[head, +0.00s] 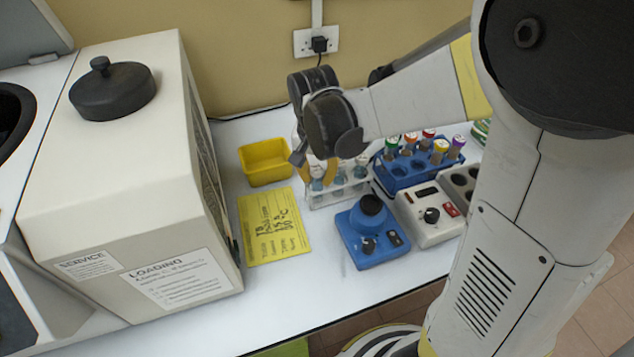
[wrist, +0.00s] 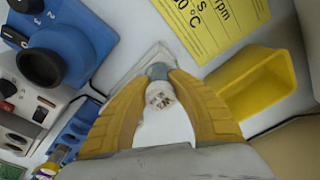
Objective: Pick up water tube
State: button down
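A clear rack (head: 345,193) stands on the white bench in the head view and holds several tubes with pale blue liquid. My gripper (head: 317,178) is over the left end of this rack, pointing down. In the wrist view the yellow fingers of my gripper (wrist: 159,75) are closed around one tube (wrist: 160,95), with their tips at its sides. The tube has a pale top with dark marks and a blue-grey part between the fingertips. Its lower end is hidden, and I cannot tell whether it is lifted from the rack.
A yellow bin (head: 266,163) and a yellow note (head: 273,226) lie left of the rack. A blue rack of coloured-cap tubes (head: 417,165), a blue mixer (head: 371,233) and a grey device (head: 430,214) are right. A large beige machine (head: 128,180) stands far left.

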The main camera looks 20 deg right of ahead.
notch_tip(320, 180, up, 10)
jog(key=p, duration=0.4)
dwell(1.1)
